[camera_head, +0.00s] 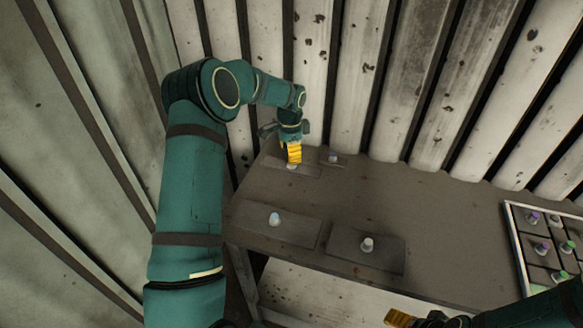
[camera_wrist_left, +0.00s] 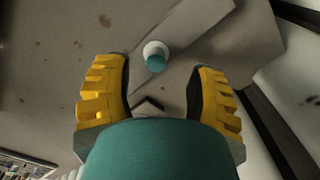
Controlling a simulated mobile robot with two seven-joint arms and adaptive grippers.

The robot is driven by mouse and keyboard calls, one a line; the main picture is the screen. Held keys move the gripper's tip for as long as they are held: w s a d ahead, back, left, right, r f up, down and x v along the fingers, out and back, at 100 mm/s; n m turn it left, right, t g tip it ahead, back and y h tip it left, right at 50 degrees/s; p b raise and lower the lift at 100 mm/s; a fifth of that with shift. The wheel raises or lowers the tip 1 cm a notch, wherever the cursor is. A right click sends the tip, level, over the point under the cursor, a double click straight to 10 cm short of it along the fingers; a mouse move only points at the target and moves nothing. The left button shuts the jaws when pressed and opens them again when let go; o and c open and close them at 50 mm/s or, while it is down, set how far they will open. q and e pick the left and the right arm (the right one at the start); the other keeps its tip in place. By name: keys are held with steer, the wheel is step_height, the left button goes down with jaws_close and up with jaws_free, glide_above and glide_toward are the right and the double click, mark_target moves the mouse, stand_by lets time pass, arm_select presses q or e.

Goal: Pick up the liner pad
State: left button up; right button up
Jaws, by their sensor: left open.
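Several flat dark pads, each with a small upright knob, lie on the grey table; I cannot tell from their looks which one is the liner pad. One pad (camera_head: 310,171) is at the far left of the table, under my left gripper (camera_head: 293,153). In the left wrist view this pad (camera_wrist_left: 196,26) has a white knob with a teal top (camera_wrist_left: 155,56). My left gripper (camera_wrist_left: 158,78) is open, its yellow fingers apart on either side of the knob's line, with nothing between them. My right gripper (camera_head: 400,318) is only partly in view at the bottom edge, so its opening is hidden.
Nearer pads have a blue-topped knob (camera_head: 275,220) and a pale knob (camera_head: 366,245). Another small pad with a knob (camera_head: 333,158) is at the back. A light-rimmed tray (camera_head: 516,246) with purple and green knobs is at the right. A corrugated wall (camera_head: 410,85) stands behind the table.

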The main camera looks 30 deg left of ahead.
arm_select(q)
step_height(320, 180, down, 4)
steer(key=shift+s+d+f, duration=0.1)
steer(key=shift+s+d, duration=0.05)
jaws_close()
stand_by(0.3)
step_height(320, 180, up, 10)
steer(key=shift+f+p, duration=0.15)
steer(key=shift+p, duration=0.2)
step_height(320, 180, up, 6)
steer(key=p, duration=0.3)
steer(key=shift+f+p, duration=0.25)
steer(key=shift+p, duration=0.15)
